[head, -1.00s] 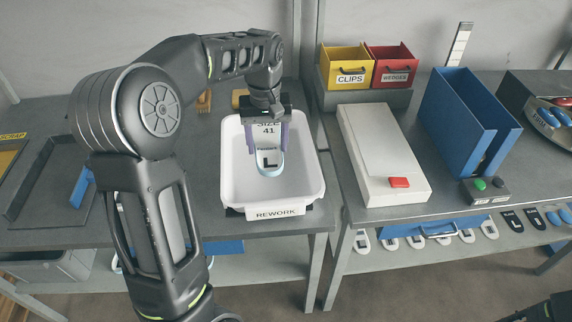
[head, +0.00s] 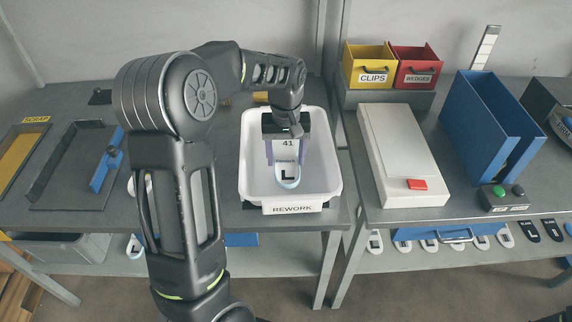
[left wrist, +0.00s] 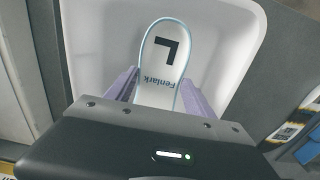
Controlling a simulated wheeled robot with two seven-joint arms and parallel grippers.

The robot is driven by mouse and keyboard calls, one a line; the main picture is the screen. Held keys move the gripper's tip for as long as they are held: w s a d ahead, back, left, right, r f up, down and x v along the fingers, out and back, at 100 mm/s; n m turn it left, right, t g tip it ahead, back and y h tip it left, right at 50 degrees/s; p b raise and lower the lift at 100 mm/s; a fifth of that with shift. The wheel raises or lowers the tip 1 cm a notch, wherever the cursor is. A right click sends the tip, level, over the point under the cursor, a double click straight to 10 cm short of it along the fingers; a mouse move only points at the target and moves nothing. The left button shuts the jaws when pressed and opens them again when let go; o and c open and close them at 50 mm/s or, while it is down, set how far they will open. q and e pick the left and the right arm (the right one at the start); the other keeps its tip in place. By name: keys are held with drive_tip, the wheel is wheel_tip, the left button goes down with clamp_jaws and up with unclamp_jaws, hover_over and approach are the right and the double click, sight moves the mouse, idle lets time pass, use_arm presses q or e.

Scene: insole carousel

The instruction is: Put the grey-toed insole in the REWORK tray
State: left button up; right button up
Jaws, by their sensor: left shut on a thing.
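My left gripper (head: 285,150) has its lavender fingers shut on a pale insole (head: 288,172) with a light blue rim. The insole hangs steeply within the outline of the white REWORK tray (head: 256,188); I cannot tell whether it touches the tray floor. In the left wrist view, the insole (left wrist: 161,62) shows a black L and the word Fenlark, with the tray (left wrist: 95,50) behind it. Its other end is hidden by the gripper, and no grey toe can be made out.
A dark tray (head: 50,190) with a blue bar (head: 106,170) lies to the left. Right of the gap between tables are a white box with a red button (head: 400,150), a blue bin (head: 470,110), and yellow CLIPS (head: 368,64) and red WEDGES (head: 415,66) bins.

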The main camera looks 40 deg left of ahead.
sight(286, 163)
use_arm(q)
drive_tip(key=shift+f, duration=1.9)
drive_tip(key=o, duration=1.3)
drive_tip(key=shift+f, duration=0.1)
drive_tip(key=shift+o, duration=0.2)
wheel_tip(286, 163, up, 12)
